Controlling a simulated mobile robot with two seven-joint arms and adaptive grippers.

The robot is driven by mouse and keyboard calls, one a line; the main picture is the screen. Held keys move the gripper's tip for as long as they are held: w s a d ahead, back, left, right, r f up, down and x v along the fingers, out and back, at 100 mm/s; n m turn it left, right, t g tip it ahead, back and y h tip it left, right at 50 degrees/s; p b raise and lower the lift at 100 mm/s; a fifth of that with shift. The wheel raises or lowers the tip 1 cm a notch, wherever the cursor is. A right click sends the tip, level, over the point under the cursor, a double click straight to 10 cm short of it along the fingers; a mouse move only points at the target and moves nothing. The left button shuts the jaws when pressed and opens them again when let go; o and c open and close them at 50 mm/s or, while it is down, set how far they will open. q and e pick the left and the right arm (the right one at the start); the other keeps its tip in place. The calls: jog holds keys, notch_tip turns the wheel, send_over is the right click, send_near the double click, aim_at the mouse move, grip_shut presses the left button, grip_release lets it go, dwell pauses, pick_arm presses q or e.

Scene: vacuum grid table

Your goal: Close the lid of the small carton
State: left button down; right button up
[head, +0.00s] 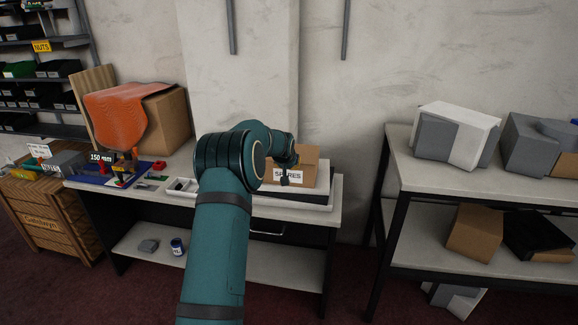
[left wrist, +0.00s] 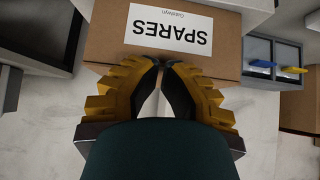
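The small brown carton (head: 307,176) with a white SPARES label stands on the white board at the right end of the workbench. A brown panel, apparently its lid, stands up at the back, though my arm partly hides it. My left gripper (head: 285,180) is at the carton's labelled front. In the left wrist view, the carton (left wrist: 110,62) fills the top with its label upside down. There my left gripper (left wrist: 161,64) has its yellow-and-black fingers converging, tips together with nothing between them, close to the label's edge. Contact is unclear. My right gripper is not in view.
An orange cloth (head: 122,112) drapes over a larger box at the bench's left, beside tools and a blue mat. A shelf (head: 420,177) with grey and brown boxes stands to the right, with a gap between. In the left wrist view, grey bins (left wrist: 258,52) lie beside the carton.

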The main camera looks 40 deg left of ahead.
pick_arm(q)
jog(key=shift+w+a+f, duration=0.1)
dwell(0.3)
jog(key=shift+w+a+f+p, duration=0.25)
jog(key=shift+w+p, duration=0.1)
jog(key=shift+w, duration=0.1)
jog(key=shift+r, duration=0.3)
notch_tip(320, 180, up, 4)
jog(key=shift+r+p, duration=0.25)
jog(key=shift+p, duration=1)
jog(key=s+d+f, duration=0.4)
jog(key=s+d, duration=0.1)
jog(key=s, duration=0.3)
jog(key=shift+f, duration=0.1)
